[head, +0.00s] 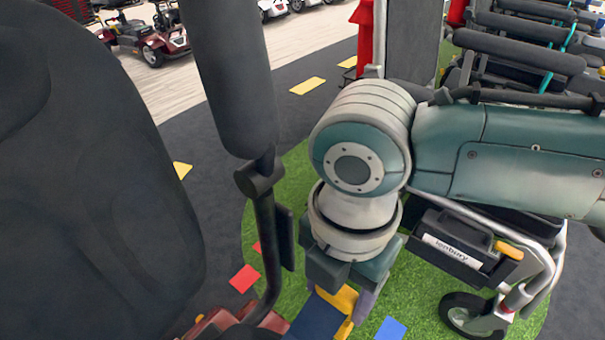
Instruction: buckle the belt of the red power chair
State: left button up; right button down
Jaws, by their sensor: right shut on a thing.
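The power chair in the left foreground shows a large black backrest (90,190), a raised black armrest (232,80) on a post, and a little dark red bodywork (207,324) at the bottom edge. My right gripper (338,299) points down beyond the armrest post, at the bottom of the picture. It is shut on a yellow piece (345,298) between its fingers. A dark blue flat piece (316,319) lies against the yellow piece; I cannot tell whether they are joined. The belt's other half and its buckle cannot be made out. My left gripper is out of view.
Green turf (425,315) with red (244,278) and blue (390,329) squares lies below. A wheeled walker (455,245) stands close on the right, with more in a row behind. A red scooter (145,35) stands at the back left. Dark floor between is clear.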

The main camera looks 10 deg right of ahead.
jog(key=c, duration=0.5)
grip_release()
jog(key=shift+s+d+f, duration=0.1)
jog(key=shift+f, duration=0.1)
jog(key=o, duration=0.5)
jog(key=shift+r, duration=0.1)
notch_tip(320, 180, up, 10)
jog(key=p, duration=0.5)
